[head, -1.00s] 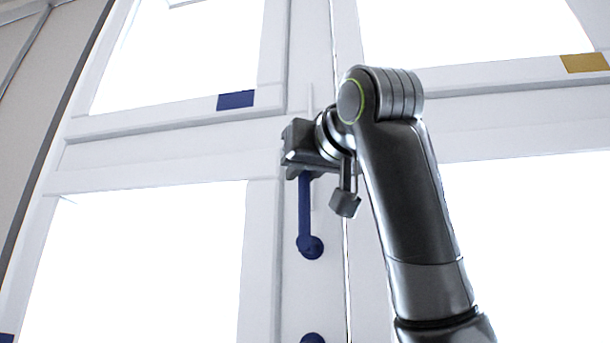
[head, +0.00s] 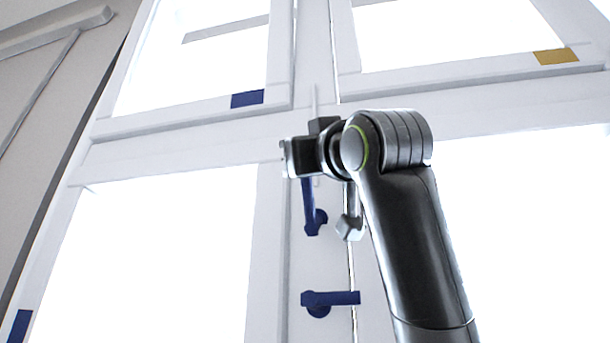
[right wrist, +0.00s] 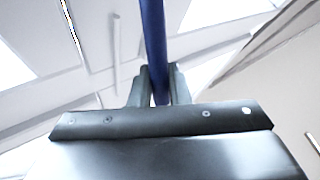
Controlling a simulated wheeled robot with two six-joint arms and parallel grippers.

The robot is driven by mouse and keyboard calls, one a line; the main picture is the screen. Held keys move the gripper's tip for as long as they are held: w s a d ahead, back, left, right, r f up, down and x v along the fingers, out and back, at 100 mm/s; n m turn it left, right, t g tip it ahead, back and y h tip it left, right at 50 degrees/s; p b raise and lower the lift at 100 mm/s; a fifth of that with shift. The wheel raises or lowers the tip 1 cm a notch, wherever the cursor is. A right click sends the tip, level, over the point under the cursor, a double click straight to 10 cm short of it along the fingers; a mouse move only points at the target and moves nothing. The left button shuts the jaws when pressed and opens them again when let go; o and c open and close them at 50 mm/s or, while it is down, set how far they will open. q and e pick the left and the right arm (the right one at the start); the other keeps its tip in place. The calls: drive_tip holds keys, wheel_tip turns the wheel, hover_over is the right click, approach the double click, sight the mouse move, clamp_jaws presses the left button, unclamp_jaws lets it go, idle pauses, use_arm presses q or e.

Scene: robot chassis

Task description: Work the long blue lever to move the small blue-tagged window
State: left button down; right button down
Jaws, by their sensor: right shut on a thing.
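A blue lever (head: 309,205) on the white middle post points up from its round pivot, tilted slightly left at its top. My right gripper (head: 300,158) is at the lever's upper end. In the right wrist view the right gripper (right wrist: 158,88) is shut on the blue lever (right wrist: 153,35), which passes between its two fingers. The lever's top is hidden behind the gripper in the head view. The upper left window carries a small blue tag (head: 247,98) at its lower right corner. My left gripper is not in view.
A second blue lever (head: 332,299) lies horizontal below the held one. The large lower left window has a blue tag (head: 22,325). The upper right window has a yellow tag (head: 556,56). A grey wall (head: 50,110) borders the left side.

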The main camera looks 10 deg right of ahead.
drive_tip(key=shift+f, duration=0.1)
idle(0.4)
drive_tip(key=c, duration=1.4)
unclamp_jaws()
drive_tip(key=shift+c, duration=0.2)
drive_tip(key=shift+s+d+f+b, duration=0.1)
drive_tip(key=shift+s+f+b, duration=0.3)
drive_tip(key=shift+b, duration=0.1)
drive_tip(key=b+v, duration=0.8)
drive_tip(key=v, duration=0.8)
drive_tip(key=shift+b, duration=0.35)
drive_tip(key=shift+f, duration=0.1)
